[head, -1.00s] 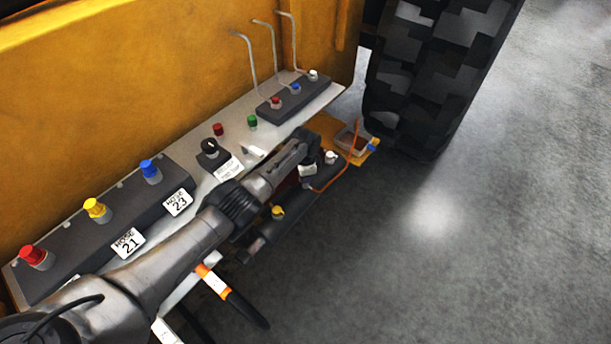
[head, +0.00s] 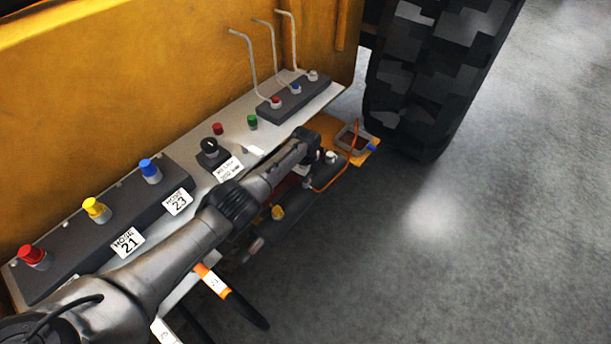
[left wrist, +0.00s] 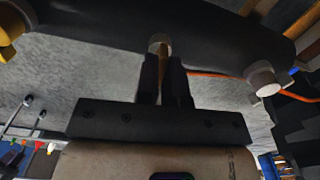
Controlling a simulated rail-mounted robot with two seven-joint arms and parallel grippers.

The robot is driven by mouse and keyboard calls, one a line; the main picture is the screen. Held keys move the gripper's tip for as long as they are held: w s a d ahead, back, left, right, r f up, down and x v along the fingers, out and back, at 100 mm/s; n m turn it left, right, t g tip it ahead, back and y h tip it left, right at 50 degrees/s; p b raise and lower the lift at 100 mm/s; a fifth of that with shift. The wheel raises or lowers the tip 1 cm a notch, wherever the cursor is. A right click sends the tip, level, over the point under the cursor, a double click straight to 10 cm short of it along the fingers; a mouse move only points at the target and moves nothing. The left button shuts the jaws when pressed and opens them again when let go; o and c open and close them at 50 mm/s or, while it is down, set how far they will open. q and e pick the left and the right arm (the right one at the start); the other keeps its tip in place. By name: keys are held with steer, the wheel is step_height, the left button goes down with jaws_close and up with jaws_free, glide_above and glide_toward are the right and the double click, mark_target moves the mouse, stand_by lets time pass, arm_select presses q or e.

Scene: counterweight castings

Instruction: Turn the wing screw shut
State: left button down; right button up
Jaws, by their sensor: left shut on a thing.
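In the left wrist view my left gripper (left wrist: 162,72) is shut on a small tan-and-grey piece (left wrist: 160,46), which I take to be the wing screw. The piece stands out from a dark bar-like body (left wrist: 210,30). The wing screw's wings and how far it is turned are hidden between the fingers. In the head view my left arm reaches over the panel, its wrist end beside the white-capped fitting (head: 331,157). The fingers are hidden there. My right gripper is in neither current view.
A yellow knob (head: 278,212) sits near my arm. An orange line (head: 340,172) loops near a small tray (head: 353,138). Red, yellow and blue caps (head: 150,168) and a black dial (head: 209,145) stand on the panel. A large tyre (head: 430,80) is beyond; clear floor lies right.

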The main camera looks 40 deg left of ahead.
arm_select(q)
steer(key=shift+r+m, duration=0.15)
steer(key=shift+m, duration=0.15)
stand_by(0.4)
steer(key=c, duration=1.2)
jaws_free()
steer(key=shift+c, duration=0.2)
